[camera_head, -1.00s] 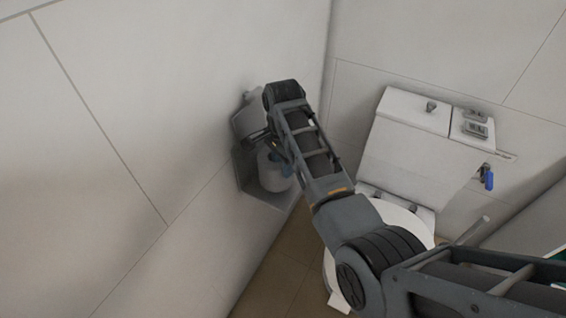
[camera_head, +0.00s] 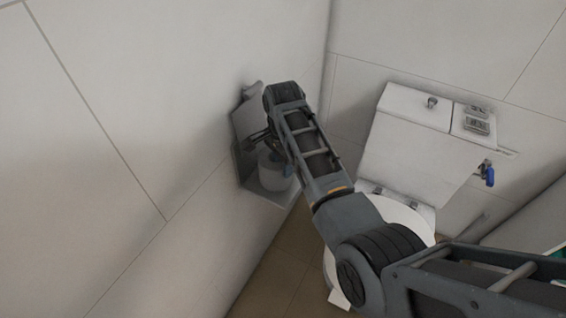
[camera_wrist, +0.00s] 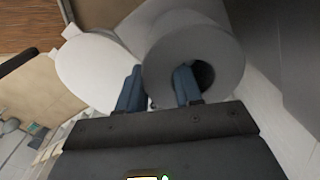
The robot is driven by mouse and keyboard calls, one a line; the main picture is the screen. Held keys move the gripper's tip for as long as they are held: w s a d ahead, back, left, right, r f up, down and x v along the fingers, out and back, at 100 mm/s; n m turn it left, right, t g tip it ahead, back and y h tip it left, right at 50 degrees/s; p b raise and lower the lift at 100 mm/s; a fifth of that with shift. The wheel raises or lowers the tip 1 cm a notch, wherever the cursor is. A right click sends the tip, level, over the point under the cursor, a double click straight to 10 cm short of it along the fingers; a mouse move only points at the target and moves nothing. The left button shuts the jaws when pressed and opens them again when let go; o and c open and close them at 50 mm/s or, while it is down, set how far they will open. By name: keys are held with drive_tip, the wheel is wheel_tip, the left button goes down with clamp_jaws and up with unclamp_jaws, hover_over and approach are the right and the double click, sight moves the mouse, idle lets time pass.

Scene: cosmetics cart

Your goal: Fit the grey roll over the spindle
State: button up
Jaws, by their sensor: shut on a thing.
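The grey roll (camera_wrist: 222,55) is large in the wrist view, its open end towards the camera. My gripper (camera_wrist: 158,84) is shut on the roll's wall, with one blue finger in the core and the other outside. In the head view the roll (camera_head: 273,175) shows below my wrist, at the grey wall holder (camera_head: 244,122) on the left wall. My gripper (camera_head: 268,143) is partly hidden there by my arm. I cannot make out the spindle, nor whether the roll touches the holder.
A white toilet (camera_head: 405,140) stands right of the holder, behind my arm, with a blue-handled valve (camera_head: 488,175) beside it. Its pale seat also shows in the wrist view (camera_wrist: 85,72). The left wall (camera_head: 120,150) is close to my gripper.

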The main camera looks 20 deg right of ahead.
drive_tip(key=shift+f, duration=0.3)
drive_tip(key=o, duration=1.2)
drive_tip(key=shift+c, duration=0.2)
drive_tip(key=shift+r, duration=3.9)
